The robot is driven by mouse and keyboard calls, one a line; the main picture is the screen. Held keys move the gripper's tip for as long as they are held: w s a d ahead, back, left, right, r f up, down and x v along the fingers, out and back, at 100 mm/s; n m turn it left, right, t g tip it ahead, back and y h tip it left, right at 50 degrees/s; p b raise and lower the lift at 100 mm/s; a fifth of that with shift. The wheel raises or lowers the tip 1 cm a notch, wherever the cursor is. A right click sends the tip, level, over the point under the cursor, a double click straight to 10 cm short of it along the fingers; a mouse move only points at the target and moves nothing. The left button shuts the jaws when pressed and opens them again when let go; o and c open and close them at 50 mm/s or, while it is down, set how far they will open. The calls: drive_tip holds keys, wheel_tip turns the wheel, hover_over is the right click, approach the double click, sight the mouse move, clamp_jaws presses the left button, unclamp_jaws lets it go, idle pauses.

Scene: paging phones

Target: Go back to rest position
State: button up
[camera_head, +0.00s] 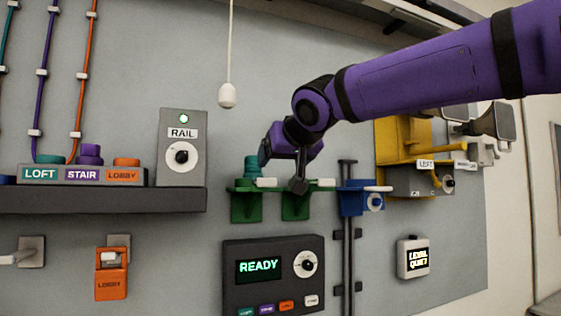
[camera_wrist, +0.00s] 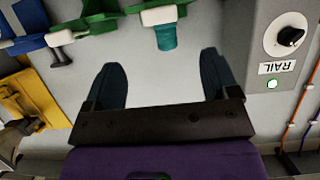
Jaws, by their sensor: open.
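My gripper (camera_wrist: 163,85) is open, with its two dark fingers spread apart in the wrist view. Nothing shows between the fingers except grey wall panel. In the head view my purple arm reaches in from the right, and its wrist hangs in front of the green brackets (camera_head: 246,206). The gripper's fingertips are hard to make out there. A teal cylinder (camera_head: 251,165) stands at the left green bracket, and it also shows beyond the fingers in the wrist view (camera_wrist: 166,36).
A RAIL box (camera_head: 182,172) stands on the dark shelf (camera_head: 110,200) at left. A white pull cord (camera_head: 227,95) hangs above. A blue bracket (camera_head: 352,200), yellow bracket (camera_head: 392,140) and LEVEL QUIET box (camera_head: 413,258) are at right. A READY console (camera_head: 275,275) is below.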

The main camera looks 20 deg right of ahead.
idle(0.3)
drive_tip(key=s+d+f+g, duration=0.3)
drive_tip(key=s+f+g, duration=0.1)
drive_tip(key=s+f, duration=0.8)
drive_tip(key=s+d+f+g, duration=0.4)
drive_tip(key=s+f, duration=0.9)
drive_tip(key=f, duration=0.2)
drive_tip(key=shift+f, duration=0.4)
